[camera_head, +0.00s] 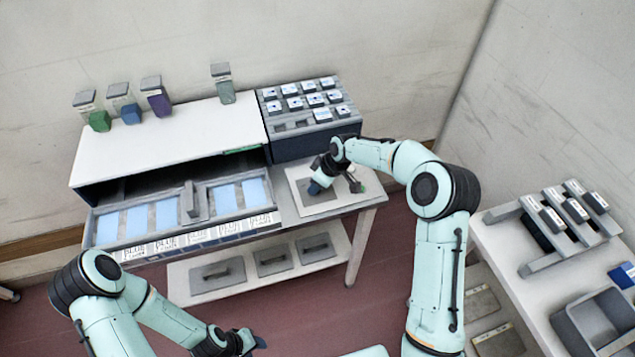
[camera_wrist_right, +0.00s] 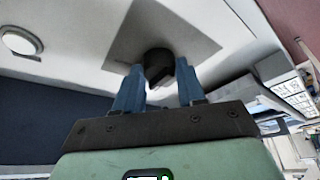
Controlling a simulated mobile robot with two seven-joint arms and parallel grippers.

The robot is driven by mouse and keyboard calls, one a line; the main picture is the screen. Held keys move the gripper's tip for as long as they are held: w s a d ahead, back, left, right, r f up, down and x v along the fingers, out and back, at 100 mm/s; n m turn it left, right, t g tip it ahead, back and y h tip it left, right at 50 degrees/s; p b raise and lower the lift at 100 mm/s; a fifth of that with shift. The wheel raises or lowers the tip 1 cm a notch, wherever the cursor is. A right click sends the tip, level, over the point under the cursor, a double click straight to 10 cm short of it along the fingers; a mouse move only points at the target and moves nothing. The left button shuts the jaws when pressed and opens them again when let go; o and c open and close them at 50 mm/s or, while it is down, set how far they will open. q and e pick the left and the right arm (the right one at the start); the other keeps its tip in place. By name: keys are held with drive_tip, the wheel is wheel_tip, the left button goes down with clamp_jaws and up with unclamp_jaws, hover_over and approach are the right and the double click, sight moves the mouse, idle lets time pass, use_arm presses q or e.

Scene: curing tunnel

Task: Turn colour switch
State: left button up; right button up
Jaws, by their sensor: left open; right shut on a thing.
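The colour switch shows in the right wrist view as a dark round knob (camera_wrist_right: 157,60) on a grey square plate (camera_wrist_right: 190,42). My right gripper (camera_wrist_right: 160,75) is shut on the knob, with one blue finger on each side of it. In the head view my right gripper (camera_head: 318,186) is over the pale panel (camera_head: 325,207) at the right end of the workbench, and it hides the knob there. The knob's exact setting cannot be read. My left gripper (camera_head: 258,343) is open and empty at the bottom of the head view, away from the bench.
A tunnel with a white top (camera_head: 170,140) stands left of the panel, with blue panes in its front tray (camera_head: 185,250). A dark rack of labelled blocks (camera_head: 300,147) stands behind my right gripper. A side table (camera_head: 520,285) at the right holds a grey bin (camera_head: 570,325).

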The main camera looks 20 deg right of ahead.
idle(0.3)
drive_tip(key=o, duration=1)
use_arm(q)
drive_tip(key=shift+s+f+b, duration=0.35)
drive_tip(key=shift+s+f, duration=0.15)
drive_tip(key=shift+s, duration=0.15)
use_arm(e)
drive_tip(key=v, duration=1.3)
drive_tip(key=shift+r, duration=0.25)
